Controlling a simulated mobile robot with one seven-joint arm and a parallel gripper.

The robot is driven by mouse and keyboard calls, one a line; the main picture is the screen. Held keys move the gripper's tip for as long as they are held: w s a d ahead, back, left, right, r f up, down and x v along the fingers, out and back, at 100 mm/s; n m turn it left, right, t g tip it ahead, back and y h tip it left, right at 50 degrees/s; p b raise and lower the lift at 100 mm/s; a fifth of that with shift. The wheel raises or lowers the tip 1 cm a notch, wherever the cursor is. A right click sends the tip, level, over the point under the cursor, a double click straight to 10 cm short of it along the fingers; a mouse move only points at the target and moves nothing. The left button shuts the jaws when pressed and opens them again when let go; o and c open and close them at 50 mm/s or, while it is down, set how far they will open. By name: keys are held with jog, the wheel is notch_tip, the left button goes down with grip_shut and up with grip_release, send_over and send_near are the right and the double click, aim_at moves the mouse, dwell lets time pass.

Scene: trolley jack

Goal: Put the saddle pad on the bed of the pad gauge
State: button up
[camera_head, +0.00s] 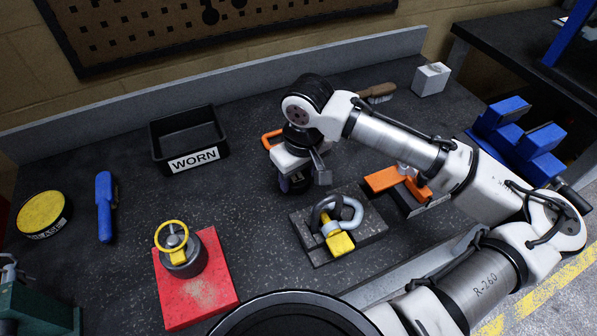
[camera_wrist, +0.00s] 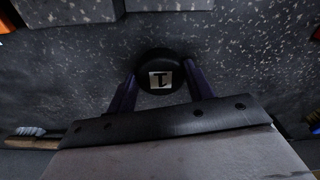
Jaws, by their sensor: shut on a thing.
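My gripper (camera_wrist: 160,90) is shut on a round black pad (camera_wrist: 145,68) with a pale label bearing a dark mark; I take it for the saddle pad. Its two purple fingers press on the pad's sides in the wrist view. In the head view my gripper (camera_head: 297,186) points down over the dark bench, and the pad is hard to make out there. An orange and grey device (camera_head: 384,179), perhaps the pad gauge, lies to the right of my gripper. My forearm partly covers it, and its bed is not clearly visible.
A dark block (camera_head: 372,238) with shackles lies in front of my gripper. A black WORN bin (camera_head: 165,128) stands at left, and a red plate (camera_head: 200,305) bears a yellow-ringed part. A brush (camera_head: 378,91) and pale block (camera_head: 431,79) lie behind.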

jog(key=shift+f, duration=0.1)
jog(key=o, duration=1.1)
